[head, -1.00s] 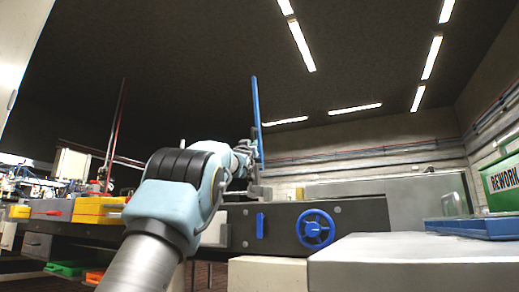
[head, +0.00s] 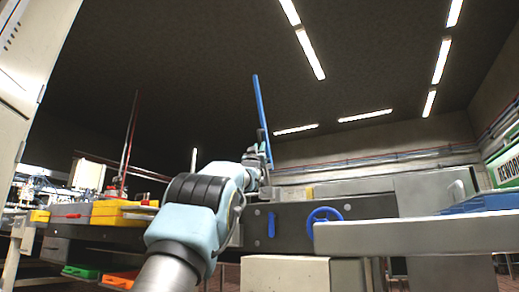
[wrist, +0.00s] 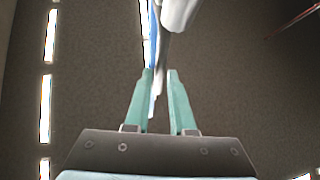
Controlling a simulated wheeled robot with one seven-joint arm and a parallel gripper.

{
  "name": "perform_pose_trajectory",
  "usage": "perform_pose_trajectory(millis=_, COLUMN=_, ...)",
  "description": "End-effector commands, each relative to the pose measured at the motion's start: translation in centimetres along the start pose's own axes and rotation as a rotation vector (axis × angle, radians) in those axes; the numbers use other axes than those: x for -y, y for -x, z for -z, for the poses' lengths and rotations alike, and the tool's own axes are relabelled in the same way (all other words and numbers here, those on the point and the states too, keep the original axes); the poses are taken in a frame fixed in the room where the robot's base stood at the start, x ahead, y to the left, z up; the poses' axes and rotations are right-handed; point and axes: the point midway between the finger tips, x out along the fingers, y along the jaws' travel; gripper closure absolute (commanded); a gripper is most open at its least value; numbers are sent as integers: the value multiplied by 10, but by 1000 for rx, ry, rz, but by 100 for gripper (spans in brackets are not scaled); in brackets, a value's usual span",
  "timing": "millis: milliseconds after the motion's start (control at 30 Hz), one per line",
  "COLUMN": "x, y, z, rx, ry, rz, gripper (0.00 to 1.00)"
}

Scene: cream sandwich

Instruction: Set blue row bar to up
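The tall blue bar (head: 261,110) rises above the dark workbench and leans slightly, its top to the left. My gripper (head: 262,165) is at the lower part of the bar in the head view, partly hidden by my own arm. In the wrist view, my gripper's two green fingers (wrist: 160,74) stand a small distance apart, with a pale grey rod showing between and beyond them. A blue and white strip of the bar (wrist: 147,25) runs past the left fingertip. I cannot tell whether the fingers press on anything.
A blue handwheel (head: 323,228) and a small blue handle (head: 271,224) are on the bench's dark front panel. A grey worktop (head: 420,236) with a blue tray (head: 480,205) is on the right. Yellow bins (head: 122,213) are on the left. A pale cabinet (head: 20,90) stands at far left.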

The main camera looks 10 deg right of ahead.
Motion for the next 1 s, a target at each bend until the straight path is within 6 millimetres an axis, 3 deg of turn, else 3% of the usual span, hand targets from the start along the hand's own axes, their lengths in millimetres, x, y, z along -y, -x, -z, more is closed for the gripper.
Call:
perform_pose_trajectory(millis=200, x=0, y=0, z=-1, rx=2, ry=0, rz=0, gripper=53)
perform_pose_trajectory(millis=567, x=0, y=5, z=-2, rx=4, ry=0, rz=0, gripper=53)
perform_pose_trajectory(millis=1000, x=0, y=59, z=-1, rx=4, ry=1, rz=0, gripper=53)
